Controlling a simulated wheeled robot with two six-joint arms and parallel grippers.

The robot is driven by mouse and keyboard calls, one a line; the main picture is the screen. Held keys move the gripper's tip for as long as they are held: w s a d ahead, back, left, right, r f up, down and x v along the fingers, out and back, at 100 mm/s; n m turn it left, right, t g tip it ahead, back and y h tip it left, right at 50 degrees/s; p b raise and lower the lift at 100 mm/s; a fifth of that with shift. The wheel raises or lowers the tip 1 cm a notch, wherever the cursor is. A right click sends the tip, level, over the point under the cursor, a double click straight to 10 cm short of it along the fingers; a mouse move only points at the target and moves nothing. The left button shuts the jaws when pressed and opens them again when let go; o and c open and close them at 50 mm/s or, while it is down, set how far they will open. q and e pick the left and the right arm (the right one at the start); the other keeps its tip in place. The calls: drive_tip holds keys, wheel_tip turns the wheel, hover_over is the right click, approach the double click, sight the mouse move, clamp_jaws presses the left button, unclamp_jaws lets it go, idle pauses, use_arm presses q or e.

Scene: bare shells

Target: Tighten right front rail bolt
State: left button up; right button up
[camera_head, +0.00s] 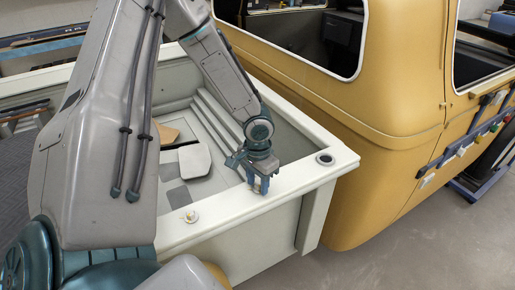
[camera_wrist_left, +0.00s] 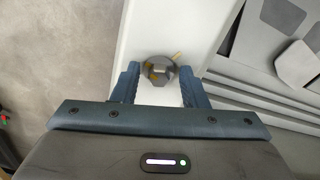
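My left gripper (camera_head: 262,185) points down over the pale front rail (camera_head: 235,203) of the open truck bed in the head view. In the left wrist view, a dark grey bolt head (camera_wrist_left: 158,71) with a slot and yellowish marks sits on the white rail (camera_wrist_left: 180,22). The fingers of my left gripper (camera_wrist_left: 159,80) stand on either side of the bolt, with a small gap showing at each side. In the head view the fingers hide this bolt. A second, light-coloured bolt (camera_head: 191,215) stands on the rail further left. My right gripper is not in view.
A yellow vehicle cab (camera_head: 395,110) stands close to the right of the bed. A round dark hole fitting (camera_head: 325,158) is at the rail's right corner. Loose flat panels (camera_head: 194,161) lie inside the bed. Grey floor (camera_head: 350,262) is clear in front.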

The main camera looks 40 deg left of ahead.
use_arm(q)
drive_tip(key=c, duration=0.7)
clamp_jaws()
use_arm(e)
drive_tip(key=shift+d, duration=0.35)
